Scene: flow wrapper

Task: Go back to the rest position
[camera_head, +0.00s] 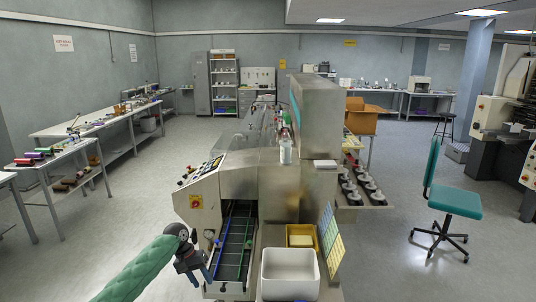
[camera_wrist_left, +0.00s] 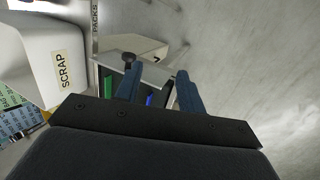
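My left arm comes in from the lower left in a green sleeve. Its gripper (camera_head: 203,274) is beside the left edge of the flow wrapper's infeed conveyor (camera_head: 236,243). In the left wrist view the two blue fingers of this gripper (camera_wrist_left: 157,75) stand apart with nothing between them. Part of the conveyor shows beyond them. Whether the fingers touch the machine I cannot tell. My right arm and gripper are in neither view.
The flow wrapper (camera_head: 318,120) fills the middle. A white bin (camera_head: 290,275) marked SCRAP in the wrist view (camera_wrist_left: 40,60) stands right of the conveyor, with a yellow tray (camera_head: 301,237) behind. A green chair (camera_head: 452,200) is at right. Floor at left is clear.

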